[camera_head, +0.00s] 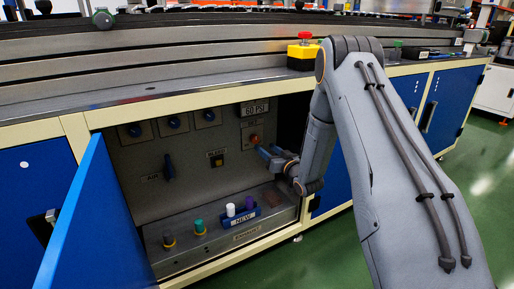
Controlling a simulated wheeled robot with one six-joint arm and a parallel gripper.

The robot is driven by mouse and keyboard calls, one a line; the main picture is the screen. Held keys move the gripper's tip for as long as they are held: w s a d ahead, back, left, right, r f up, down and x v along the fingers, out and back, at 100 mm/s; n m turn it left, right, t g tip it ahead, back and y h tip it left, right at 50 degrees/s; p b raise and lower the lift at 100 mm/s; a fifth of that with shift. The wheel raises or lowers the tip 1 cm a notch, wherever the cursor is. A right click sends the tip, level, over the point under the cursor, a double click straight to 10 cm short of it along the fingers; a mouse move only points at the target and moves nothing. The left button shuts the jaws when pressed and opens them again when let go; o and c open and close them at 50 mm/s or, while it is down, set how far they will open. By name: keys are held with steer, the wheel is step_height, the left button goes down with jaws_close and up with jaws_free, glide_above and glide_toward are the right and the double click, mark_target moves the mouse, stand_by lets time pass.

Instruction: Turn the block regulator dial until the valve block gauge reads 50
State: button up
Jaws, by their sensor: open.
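My gripper (268,151) reaches into the open cabinet from the right. It is open, with its blue fingertips just right of and slightly below a small orange-red dial (255,138) on the back panel. I cannot tell whether a fingertip touches the dial. A small label plate sits by the dial, too small to read. Above it, a gauge display (254,109) appears to read 60 PSI. The dial's markings are too small to make out.
A blue door (82,226) stands open at left. A ledge holds several coloured parts and a blue "NEW" tray (240,219). An emergency stop (304,50) sits above on the bench.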

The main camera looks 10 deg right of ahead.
mark_target(256, 140)
steer(key=b+x, duration=0.2)
steer(key=x, duration=0.5)
steer(key=shift+w+a, duration=0.15)
steer(key=shift+w, duration=0.1)
steer(key=c, duration=1)
steer(key=shift+c, duration=0.2)
